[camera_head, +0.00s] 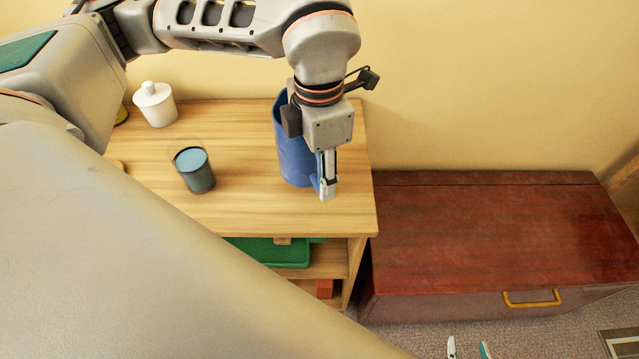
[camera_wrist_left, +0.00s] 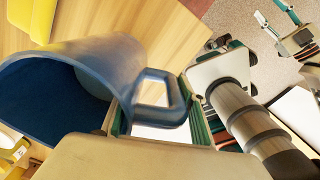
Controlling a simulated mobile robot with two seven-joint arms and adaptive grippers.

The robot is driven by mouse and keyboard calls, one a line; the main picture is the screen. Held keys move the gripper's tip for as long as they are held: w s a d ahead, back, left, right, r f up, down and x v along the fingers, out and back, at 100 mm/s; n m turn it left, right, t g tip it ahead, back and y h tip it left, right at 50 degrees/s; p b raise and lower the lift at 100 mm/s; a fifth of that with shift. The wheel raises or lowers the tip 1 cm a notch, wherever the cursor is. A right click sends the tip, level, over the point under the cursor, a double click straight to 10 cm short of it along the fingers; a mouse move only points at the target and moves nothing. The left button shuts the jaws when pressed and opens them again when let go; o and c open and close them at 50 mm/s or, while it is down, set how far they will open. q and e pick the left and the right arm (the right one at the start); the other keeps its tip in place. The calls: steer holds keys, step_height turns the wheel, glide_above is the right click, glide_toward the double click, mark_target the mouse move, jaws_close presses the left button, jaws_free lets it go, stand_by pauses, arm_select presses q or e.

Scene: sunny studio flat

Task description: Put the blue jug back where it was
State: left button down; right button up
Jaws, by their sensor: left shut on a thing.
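The blue jug (camera_head: 290,155) is upright at the right end of the wooden shelf unit's top (camera_head: 240,205), partly hidden by my left arm. I cannot tell whether its base touches the wood. My left gripper (camera_head: 327,190) points down on the jug's right side and is shut on its handle. In the left wrist view the jug (camera_wrist_left: 110,65) fills the left side, its open mouth facing the camera, with its handle (camera_wrist_left: 158,84) at the gripper (camera_wrist_left: 158,125). My right gripper (camera_head: 468,350) shows only its two spread, empty fingertips at the bottom edge, over the floor.
A dark cup with a blue top (camera_head: 196,172) stands left of the jug. A white lidded jar (camera_head: 155,104) stands at the back left. A dark red chest (camera_head: 490,235) with a yellow handle is right of the shelf. A green thing (camera_head: 265,252) lies on the shelf below.

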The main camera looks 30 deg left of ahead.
arm_select(q)
steer(key=shift+f, duration=1.95)
steer(key=shift+f, duration=0.1)
steer(key=c, duration=1.2)
jaws_free()
steer(key=shift+f, duration=0.1)
steer(key=shift+c, duration=0.2)
step_height(320, 180, up, 12)
steer(key=shift+r+p, duration=0.15)
steer(key=shift+p, duration=0.15)
